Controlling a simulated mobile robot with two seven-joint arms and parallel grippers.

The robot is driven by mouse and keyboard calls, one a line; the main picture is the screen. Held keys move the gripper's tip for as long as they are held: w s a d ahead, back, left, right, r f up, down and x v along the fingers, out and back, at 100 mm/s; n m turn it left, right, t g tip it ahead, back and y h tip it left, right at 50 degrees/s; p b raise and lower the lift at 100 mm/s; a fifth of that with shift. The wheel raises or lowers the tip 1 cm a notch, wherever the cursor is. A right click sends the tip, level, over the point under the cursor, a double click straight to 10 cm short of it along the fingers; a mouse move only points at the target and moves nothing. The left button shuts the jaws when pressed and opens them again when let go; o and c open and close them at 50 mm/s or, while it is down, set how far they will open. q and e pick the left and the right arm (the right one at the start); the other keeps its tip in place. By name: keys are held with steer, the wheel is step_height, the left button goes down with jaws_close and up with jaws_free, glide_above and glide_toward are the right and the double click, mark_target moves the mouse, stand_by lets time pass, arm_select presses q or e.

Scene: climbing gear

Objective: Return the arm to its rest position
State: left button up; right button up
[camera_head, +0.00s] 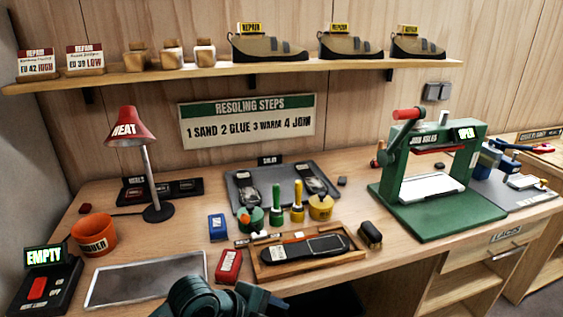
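A dark blue-grey part of my own arm shows at the bottom edge, left of centre, in front of the workbench (345,205). I cannot tell which arm it belongs to. No gripper fingers show, so both grippers are out of view. A wooden tray (262,272) with a dark shoe sole (300,250) lies just beyond the arm part. A grey metal tray (100,292) lies to its left.
A red HEAT lamp (130,128), an orange bucket (94,234) and an EMPTY switch box (45,290) stand at the left. Glue pots and green and yellow-handled tools (297,203) stand mid-bench. A green press (440,220) marked OPEN stands at the right. Shoes (268,47) line the shelf.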

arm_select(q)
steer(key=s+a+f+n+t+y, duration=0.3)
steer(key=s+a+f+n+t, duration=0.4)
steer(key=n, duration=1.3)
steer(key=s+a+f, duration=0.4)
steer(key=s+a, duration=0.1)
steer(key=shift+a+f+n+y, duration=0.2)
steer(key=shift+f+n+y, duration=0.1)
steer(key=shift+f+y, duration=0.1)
